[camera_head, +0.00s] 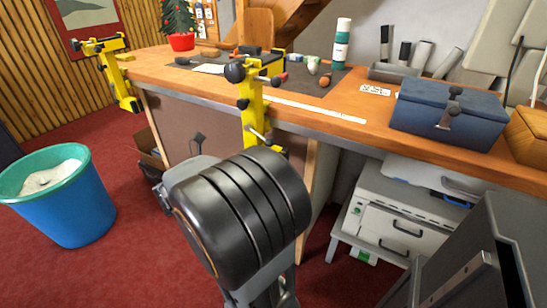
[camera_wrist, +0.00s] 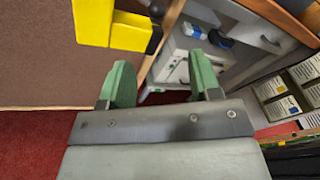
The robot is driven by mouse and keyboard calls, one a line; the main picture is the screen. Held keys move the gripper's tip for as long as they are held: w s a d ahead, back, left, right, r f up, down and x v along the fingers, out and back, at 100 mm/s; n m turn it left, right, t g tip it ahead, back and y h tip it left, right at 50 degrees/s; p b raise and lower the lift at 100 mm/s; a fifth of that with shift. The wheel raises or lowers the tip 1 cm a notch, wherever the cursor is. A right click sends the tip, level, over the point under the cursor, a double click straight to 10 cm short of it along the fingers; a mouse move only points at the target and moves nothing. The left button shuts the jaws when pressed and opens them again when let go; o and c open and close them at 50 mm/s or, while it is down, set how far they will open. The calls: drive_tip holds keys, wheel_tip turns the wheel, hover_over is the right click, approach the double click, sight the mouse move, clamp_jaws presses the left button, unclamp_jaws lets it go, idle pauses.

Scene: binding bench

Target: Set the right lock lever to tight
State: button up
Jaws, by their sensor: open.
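A yellow clamp (camera_head: 252,112) is fixed at the bench's front edge in the middle of the head view. It has a black ball knob (camera_head: 235,73) near its top and a thin metal bar (camera_head: 257,135) lower down. I cannot tell for sure which part is the right lock lever or how it is set. A second yellow clamp (camera_head: 106,62) is at the bench's left end. My gripper (camera_wrist: 162,82) is open and empty in the wrist view, its green fingertips apart. A yellow clamp part (camera_wrist: 132,32) with a black end lies just beyond the left finger. In the head view my arm hides the gripper.
The wooden bench (camera_head: 390,130) carries a dark blue box (camera_head: 440,112) at right, a green-and-white bottle (camera_head: 341,43) and small tools. A white cabinet (camera_head: 395,218) stands below. A blue bin (camera_head: 70,205) stands on the red floor at left, with free floor beside it.

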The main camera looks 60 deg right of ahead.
sight(260, 137)
drive_tip(key=shift+n+h, duration=0.6)
drive_tip(key=shift+n, duration=0.1)
drive_tip(key=b+x, duration=0.1)
drive_tip(key=x, duration=0.3)
drive_tip(key=b+x, duration=0.1)
drive_tip(key=x, duration=0.4)
drive_tip(key=w+b+x, duration=0.1)
drive_tip(key=x, duration=0.4)
drive_tip(key=shift+s+d+f, duration=0.15)
drive_tip(key=shift+d+f, duration=0.05)
drive_tip(key=shift+d, duration=0.15)
clamp_jaws()
